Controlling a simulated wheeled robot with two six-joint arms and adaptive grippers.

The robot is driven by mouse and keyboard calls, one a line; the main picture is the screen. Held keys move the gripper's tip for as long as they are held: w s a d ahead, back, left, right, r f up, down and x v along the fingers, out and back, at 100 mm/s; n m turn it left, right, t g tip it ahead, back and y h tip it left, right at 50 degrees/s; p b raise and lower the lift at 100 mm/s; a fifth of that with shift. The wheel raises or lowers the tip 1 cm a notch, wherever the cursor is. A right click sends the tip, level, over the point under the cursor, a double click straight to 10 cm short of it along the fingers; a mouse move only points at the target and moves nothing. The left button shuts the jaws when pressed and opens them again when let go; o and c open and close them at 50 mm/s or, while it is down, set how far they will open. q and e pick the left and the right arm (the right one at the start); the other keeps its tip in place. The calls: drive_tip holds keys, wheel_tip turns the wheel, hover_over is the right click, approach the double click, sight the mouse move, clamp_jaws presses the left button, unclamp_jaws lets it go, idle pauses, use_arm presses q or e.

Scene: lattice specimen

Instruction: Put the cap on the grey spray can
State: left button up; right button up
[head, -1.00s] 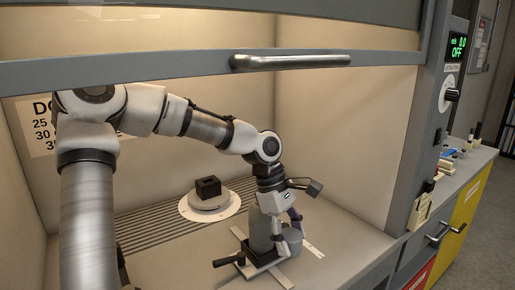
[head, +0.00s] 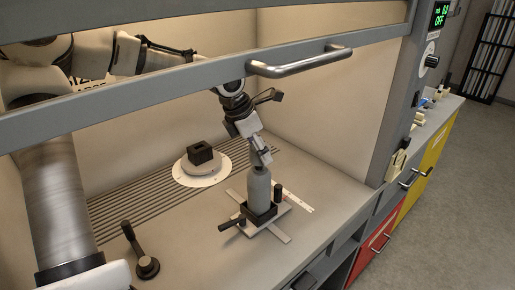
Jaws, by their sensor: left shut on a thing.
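The grey spray can (head: 258,190) stands upright in a black clamp (head: 258,214) on a pale cross-shaped base. My left gripper (head: 262,157) comes down from above, with its fingertips at the very top of the can. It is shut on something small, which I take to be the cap. The fingers and the can's top run together here, so I cannot make out the cap's outline or whether it is seated on the can. My right gripper is not in view.
A black block with a square opening (head: 200,153) sits on a round white stand (head: 197,167) behind and left of the can. The hood's sash with its metal handle (head: 300,62) crosses above. A black lever (head: 147,265) stands at front left. The floor between is clear.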

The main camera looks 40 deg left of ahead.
use_arm(q)
drive_tip(key=shift+o, duration=1)
drive_tip(key=shift+s+r, duration=0.15)
drive_tip(key=shift+s, duration=0.05)
drive_tip(key=shift+s+a+r, duration=0.1)
drive_tip(key=shift+s, duration=0.15)
drive_tip(key=c, duration=0.5)
drive_tip(key=shift+w, duration=0.3)
drive_tip(key=shift+c, duration=0.2)
drive_tip(key=shift+s, duration=0.15)
drive_tip(key=shift+f, duration=0.2)
